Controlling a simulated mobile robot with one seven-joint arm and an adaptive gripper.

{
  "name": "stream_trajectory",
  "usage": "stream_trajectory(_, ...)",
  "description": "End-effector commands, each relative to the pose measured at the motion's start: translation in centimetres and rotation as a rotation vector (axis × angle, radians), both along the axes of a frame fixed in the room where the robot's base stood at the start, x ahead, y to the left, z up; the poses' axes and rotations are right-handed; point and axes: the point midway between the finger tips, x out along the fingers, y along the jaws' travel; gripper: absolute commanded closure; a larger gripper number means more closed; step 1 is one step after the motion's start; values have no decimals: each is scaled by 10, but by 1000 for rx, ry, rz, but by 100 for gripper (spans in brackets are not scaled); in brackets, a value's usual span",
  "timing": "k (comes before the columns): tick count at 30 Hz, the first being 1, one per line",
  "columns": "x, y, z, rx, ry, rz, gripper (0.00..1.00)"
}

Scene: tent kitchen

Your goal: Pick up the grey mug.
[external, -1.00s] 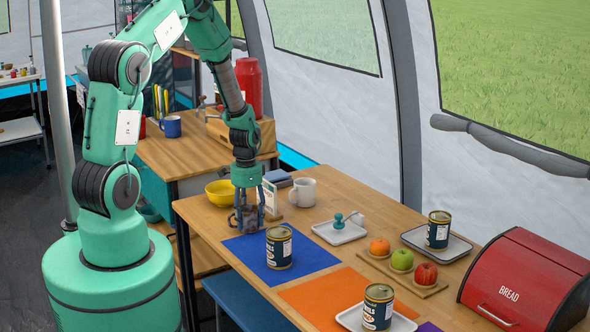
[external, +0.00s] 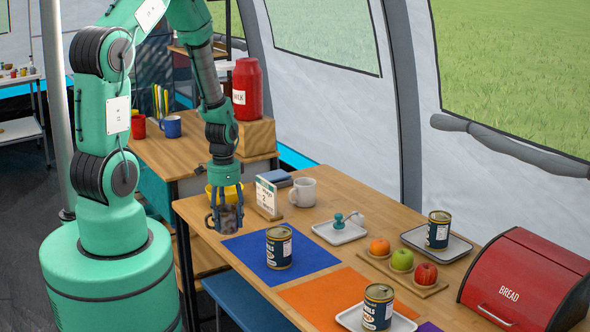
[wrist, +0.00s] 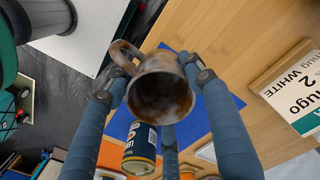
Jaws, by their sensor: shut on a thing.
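My gripper (external: 225,222) is shut on a dark grey mug with brownish patches (external: 230,216). In the wrist view the mug (wrist: 160,95) sits between my fingers, its open mouth facing the camera and its handle to the upper left. In the external view the fingers partly cover it. The mug is near the table's left edge, just left of the blue mat (external: 258,243); it appears to be off the table, but its underside is hidden.
A can (external: 279,249) stands on the blue mat. Fruit, a small tray (external: 338,233) and a red bread box (external: 522,278) are to the right.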

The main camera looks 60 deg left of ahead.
Motion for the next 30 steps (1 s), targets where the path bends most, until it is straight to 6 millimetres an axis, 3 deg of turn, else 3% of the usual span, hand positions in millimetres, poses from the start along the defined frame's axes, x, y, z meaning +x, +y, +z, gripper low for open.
stream_trajectory(3,-19,-9,3,-1,1,1,75)
stream_trajectory(10,-39,-18,4,0,0,0,75)
stream_trajectory(30,-44,-21,4,0,0,0,75)
